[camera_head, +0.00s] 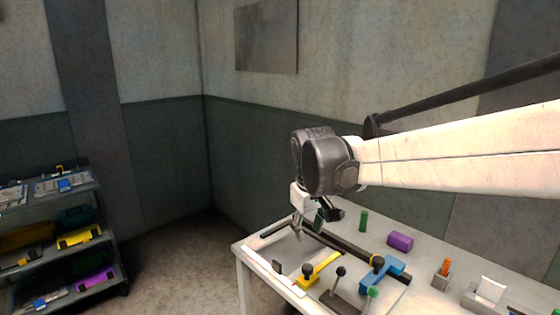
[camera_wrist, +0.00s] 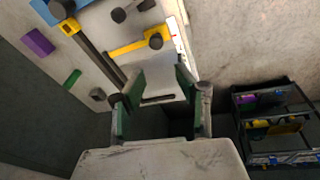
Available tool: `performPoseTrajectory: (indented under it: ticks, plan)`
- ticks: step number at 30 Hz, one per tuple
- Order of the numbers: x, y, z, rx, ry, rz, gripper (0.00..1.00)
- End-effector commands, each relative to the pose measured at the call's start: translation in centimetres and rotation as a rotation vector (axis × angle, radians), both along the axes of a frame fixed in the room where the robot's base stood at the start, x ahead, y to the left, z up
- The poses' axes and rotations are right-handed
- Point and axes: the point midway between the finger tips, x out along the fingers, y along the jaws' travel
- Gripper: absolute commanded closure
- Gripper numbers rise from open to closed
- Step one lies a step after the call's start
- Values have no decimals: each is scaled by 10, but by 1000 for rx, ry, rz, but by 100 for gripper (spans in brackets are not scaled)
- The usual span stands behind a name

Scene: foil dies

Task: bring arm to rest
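My gripper (camera_head: 318,228) hangs from the arm above the left end of the white worktable (camera_head: 243,262). In the wrist view my gripper (camera_wrist: 158,78) has its two green-padded fingers spread apart, with nothing held between them. Past the fingertips lies the light tabletop corner with a dark slot or handle (camera_wrist: 158,98). Whether the fingers touch anything is not clear, but they look above the surface.
On the table are a yellow tool (camera_head: 318,272), a blue tool (camera_head: 382,272), a purple block (camera_head: 400,241), a green cylinder (camera_head: 364,220) and an orange peg in a holder (camera_head: 445,268). A dark shelf rack (camera_head: 75,247) stands left. Open floor lies between.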

Motion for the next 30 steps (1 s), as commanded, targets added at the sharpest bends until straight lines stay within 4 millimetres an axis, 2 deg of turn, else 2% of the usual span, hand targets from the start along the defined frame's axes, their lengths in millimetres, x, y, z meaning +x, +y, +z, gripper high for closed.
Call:
performPoseTrajectory:
  ticks: [1,6,14,22,30]
  plan:
    - [-13,-10,6,10,-16,-21,68]
    - [-51,-37,20,45,-74,-94,68]
    - [-112,-72,28,101,-162,-205,68]
    - [-175,-101,19,158,-254,-320,68]
    - [-229,-122,-4,213,-343,-427,68]
